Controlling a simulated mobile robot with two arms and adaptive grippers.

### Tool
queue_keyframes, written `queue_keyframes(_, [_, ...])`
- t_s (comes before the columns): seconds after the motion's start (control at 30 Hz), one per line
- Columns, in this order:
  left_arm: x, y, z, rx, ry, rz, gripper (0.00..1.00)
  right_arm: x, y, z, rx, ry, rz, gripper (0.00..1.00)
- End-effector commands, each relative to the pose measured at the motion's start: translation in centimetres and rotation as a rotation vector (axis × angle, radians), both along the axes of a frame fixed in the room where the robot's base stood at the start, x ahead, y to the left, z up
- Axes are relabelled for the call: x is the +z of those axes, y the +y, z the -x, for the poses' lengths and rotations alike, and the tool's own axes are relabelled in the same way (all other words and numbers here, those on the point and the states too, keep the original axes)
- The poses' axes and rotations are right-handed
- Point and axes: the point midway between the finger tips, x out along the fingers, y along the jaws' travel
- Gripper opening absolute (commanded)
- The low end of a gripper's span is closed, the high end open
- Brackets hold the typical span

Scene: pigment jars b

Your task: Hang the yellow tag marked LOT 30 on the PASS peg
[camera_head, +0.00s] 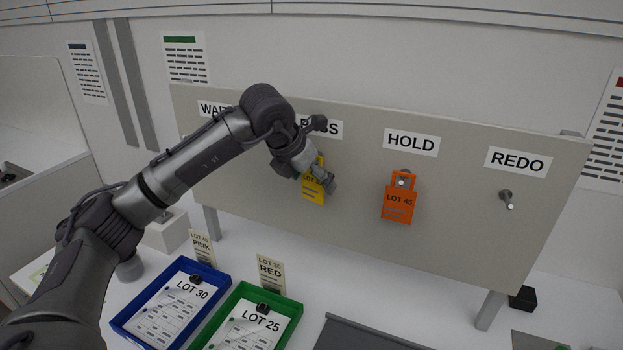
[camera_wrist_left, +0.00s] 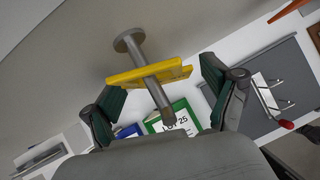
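The yellow tag (camera_head: 313,191) is at the PASS place on the board, partly hidden by my left gripper (camera_head: 325,178) in the head view. The part of its print that shows reads LOT and a 3. In the left wrist view, the PASS peg (camera_wrist_left: 128,41) passes through the yellow tag (camera_wrist_left: 175,75), which hangs on it between peg base and tip. The fingers of my left gripper stand apart on either side of the tag, with gaps beside it. The PASS label (camera_head: 330,129) is partly covered by my arm. My right gripper is not in view.
An orange LOT 45 tag (camera_head: 398,206) hangs on the HOLD peg, to the right. The REDO peg (camera_head: 506,196) is bare. Below the board stand a blue tray (camera_head: 121,321) with a LOT 30 sheet and a green tray (camera_head: 293,304) with a LOT 25 sheet.

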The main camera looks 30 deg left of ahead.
Motion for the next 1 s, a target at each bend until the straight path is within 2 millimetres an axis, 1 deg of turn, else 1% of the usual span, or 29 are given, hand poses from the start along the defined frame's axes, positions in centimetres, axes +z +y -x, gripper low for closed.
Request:
queue_keyframes(0.27, [0.0,0.0,0.0,0.0,0.0,0.0,0.91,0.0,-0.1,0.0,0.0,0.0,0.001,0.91])
queue_keyframes(0.37, [0.4,0.1,0.2,0.001,-0.001,-0.001,0.91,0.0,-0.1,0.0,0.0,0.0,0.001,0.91])
queue_keyframes(0.47, [1.5,0.2,0.8,0.0,-0.003,-0.002,0.91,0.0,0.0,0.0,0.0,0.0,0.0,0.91])
queue_keyframes(0.8, [7.4,1.0,4.5,0.0,-0.004,-0.001,0.91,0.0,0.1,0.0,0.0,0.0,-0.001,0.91])
queue_keyframes(0.9, [8.8,1.2,5.3,0.001,-0.004,0.0,0.91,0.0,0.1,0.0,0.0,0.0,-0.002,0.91])
queue_keyframes(1.0, [9.6,1.3,5.9,0.0,-0.001,0.0,0.91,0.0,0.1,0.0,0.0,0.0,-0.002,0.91])
